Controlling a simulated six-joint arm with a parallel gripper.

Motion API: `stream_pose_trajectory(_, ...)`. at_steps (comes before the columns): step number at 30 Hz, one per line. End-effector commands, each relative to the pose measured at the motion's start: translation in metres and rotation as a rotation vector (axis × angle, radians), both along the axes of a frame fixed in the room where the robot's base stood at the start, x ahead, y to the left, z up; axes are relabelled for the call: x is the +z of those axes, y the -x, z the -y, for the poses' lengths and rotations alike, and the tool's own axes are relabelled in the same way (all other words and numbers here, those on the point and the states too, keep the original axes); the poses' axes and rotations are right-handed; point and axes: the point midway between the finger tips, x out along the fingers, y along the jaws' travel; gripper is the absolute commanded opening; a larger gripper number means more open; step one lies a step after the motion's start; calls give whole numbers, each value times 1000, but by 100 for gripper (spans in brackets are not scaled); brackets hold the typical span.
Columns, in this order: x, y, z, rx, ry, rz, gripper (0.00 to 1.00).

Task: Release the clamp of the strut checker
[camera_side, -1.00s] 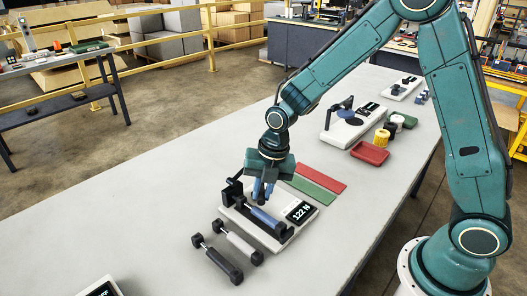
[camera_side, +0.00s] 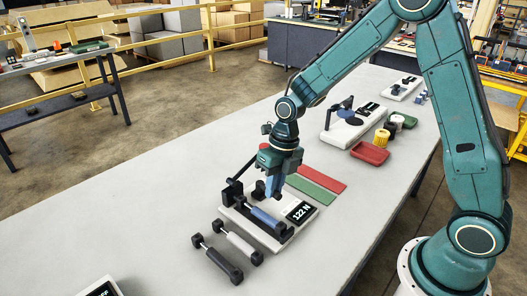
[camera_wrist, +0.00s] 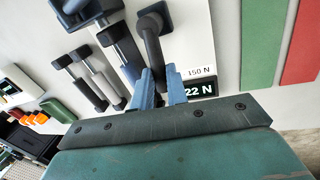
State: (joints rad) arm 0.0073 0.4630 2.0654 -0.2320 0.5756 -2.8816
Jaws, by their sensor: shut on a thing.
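The strut checker (camera_side: 239,218) is a white base on the grey bench with a black cradle. A blue-bodied strut (camera_side: 265,217) lies in the cradle. Its screen (camera_side: 300,212) reads 122 N; in the wrist view the screen (camera_wrist: 198,88) is partly covered by a finger. The dark clamp lever (camera_side: 243,170) slants up from the checker's back left corner toward my gripper. My gripper (camera_side: 274,190) points down above the back of the checker. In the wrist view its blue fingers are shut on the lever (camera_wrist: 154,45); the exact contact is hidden.
Two loose struts, one white (camera_side: 240,243) and one dark (camera_side: 218,260), lie in front of the checker. A red mat (camera_side: 319,177) and a green mat (camera_side: 314,191) lie behind it. A red tray (camera_side: 369,153) and another device (camera_side: 345,128) stand farther back.

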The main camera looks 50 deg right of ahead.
Motion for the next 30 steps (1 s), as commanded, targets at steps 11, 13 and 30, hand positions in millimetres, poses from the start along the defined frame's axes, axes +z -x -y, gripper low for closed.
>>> stream_pose_trajectory(11, 1, 0, 0, 4, 0, 1, 0)
stream_pose_trajectory(13, 1, 0, 0, 4, 0, 2, 24)
stream_pose_trajectory(30, 13, -1, 3, 3, -1, 3, 24)
